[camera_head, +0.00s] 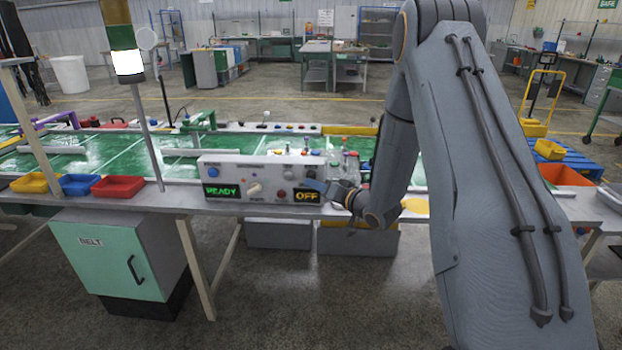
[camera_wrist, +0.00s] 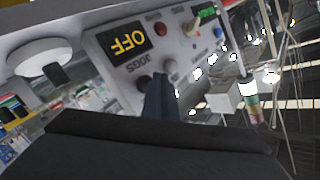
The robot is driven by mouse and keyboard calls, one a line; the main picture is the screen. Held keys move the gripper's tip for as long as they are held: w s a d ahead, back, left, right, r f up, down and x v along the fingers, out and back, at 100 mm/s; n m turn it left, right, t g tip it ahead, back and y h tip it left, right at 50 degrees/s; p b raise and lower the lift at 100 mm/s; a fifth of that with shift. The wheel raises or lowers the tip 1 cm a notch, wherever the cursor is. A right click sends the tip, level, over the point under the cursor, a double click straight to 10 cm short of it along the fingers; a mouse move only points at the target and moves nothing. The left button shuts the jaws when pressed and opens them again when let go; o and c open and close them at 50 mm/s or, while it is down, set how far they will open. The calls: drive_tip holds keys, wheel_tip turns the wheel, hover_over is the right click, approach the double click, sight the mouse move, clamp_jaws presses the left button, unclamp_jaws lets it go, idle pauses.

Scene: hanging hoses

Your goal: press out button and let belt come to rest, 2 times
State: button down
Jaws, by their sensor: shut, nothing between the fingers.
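A grey control box (camera_head: 228,171) stands on the front edge of the bench, with a green READY display (camera_head: 222,191) and an amber OFF display (camera_head: 307,196). The green belt (camera_head: 110,157) runs behind the box. My gripper (camera_head: 316,186) is shut and empty at the box's right end.
A signal post with a lit white lamp (camera_head: 127,62) rises left of the box. Yellow, blue and red bins (camera_head: 118,186) sit on the bench's left part. Small bottles (camera_head: 345,160) stand behind my gripper. A green BELT cabinet (camera_head: 110,258) is below.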

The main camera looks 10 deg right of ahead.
drive_tip(key=s, duration=0.1)
drive_tip(key=s+a+p, duration=0.1)
drive_tip(key=s, duration=0.1)
drive_tip(key=s+p, duration=0.1)
drive_tip(key=shift+s+a, duration=0.25)
drive_tip(key=shift+s, duration=0.1)
idle(1.8)
